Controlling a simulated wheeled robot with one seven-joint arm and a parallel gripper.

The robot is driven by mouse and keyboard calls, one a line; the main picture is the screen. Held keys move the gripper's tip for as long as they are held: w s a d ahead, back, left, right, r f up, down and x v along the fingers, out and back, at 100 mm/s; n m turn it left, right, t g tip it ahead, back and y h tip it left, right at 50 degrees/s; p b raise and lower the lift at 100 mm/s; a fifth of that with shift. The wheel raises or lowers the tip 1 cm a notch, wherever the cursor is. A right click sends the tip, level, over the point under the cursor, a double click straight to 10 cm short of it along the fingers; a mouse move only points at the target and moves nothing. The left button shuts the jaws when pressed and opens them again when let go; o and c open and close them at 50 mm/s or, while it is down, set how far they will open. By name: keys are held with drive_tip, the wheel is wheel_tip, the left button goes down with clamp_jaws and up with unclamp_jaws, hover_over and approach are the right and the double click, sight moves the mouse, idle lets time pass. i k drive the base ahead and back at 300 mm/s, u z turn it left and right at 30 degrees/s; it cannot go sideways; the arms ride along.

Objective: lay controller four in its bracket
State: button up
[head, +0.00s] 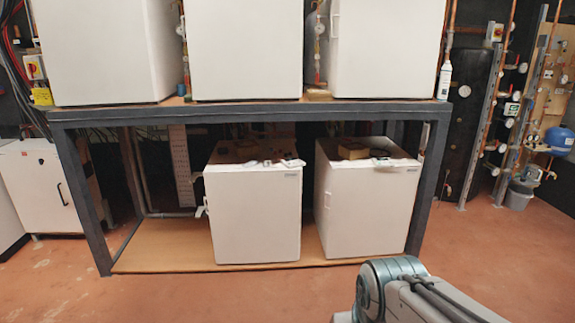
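I cannot pick out controller four or its bracket for certain. Several small dark and pale items (267,163) lie along the front top edge of the lower left white unit (254,217). More small flat items (396,162) lie on top of the lower right white unit (370,212). They are too small to tell apart, and no number can be read on them. Only a grey and teal link of my arm shows at the bottom right. My gripper is out of the picture.
A dark steel frame (250,113) carries three large white units (247,50) above the lower two. A brown block (352,150) sits on the lower right unit. A white cabinet (35,190) stands left; pipes and a grey bucket (519,194) stand right. The red floor (200,298) in front is clear.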

sight(285, 162)
drive_tip(key=u, duration=0.6)
drive_tip(key=i, duration=1.85)
drive_tip(key=z, duration=0.3)
drive_tip(key=i, duration=1.4)
drive_tip(key=z, duration=1.3)
drive_tip(key=i, duration=0.35)
drive_tip(key=z, duration=0.15)
